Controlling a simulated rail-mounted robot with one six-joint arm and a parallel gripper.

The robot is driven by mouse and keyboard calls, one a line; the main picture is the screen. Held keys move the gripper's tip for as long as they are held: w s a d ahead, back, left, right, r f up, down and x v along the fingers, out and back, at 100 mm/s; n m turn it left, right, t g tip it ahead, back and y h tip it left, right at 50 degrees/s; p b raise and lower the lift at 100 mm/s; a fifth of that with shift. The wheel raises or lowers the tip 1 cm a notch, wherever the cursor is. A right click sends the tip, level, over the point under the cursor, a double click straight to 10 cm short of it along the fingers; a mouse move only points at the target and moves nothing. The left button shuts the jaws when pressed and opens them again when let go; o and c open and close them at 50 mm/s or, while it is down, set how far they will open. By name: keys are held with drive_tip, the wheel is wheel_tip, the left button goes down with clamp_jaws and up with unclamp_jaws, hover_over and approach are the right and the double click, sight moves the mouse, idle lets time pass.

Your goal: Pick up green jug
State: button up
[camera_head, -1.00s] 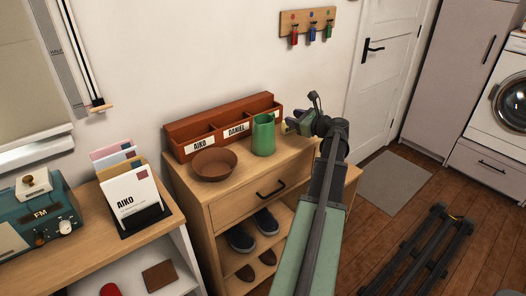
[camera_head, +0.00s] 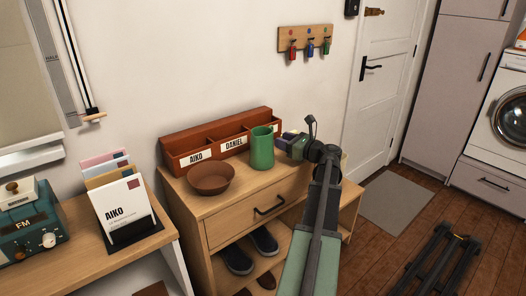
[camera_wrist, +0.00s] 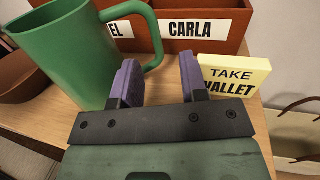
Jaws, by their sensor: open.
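The green jug (camera_head: 262,148) stands upright on top of the wooden cabinet, in front of the red-brown letter organizer. In the wrist view the jug (camera_wrist: 70,50) fills the upper left, its handle (camera_wrist: 155,35) pointing right. My gripper (camera_head: 286,141) is just right of the jug in the head view. In the wrist view my gripper (camera_wrist: 158,80) is open, its two purple pads apart with nothing held between them. The left pad overlaps the lower part of the handle in the picture; I cannot tell whether they touch.
A brown bowl (camera_head: 211,179) sits left of the jug. The letter organizer (camera_head: 179,157) stands behind, against the wall. A yellow "TAKE WALLET" note (camera_wrist: 235,77) stands right of my right pad. The cabinet top (camera_head: 235,196) is bare in front of the jug.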

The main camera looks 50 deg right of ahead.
drive_tip(key=w, duration=0.4)
drive_tip(key=shift+w, duration=0.2)
drive_tip(key=shift+s+a, duration=0.1)
clamp_jaws()
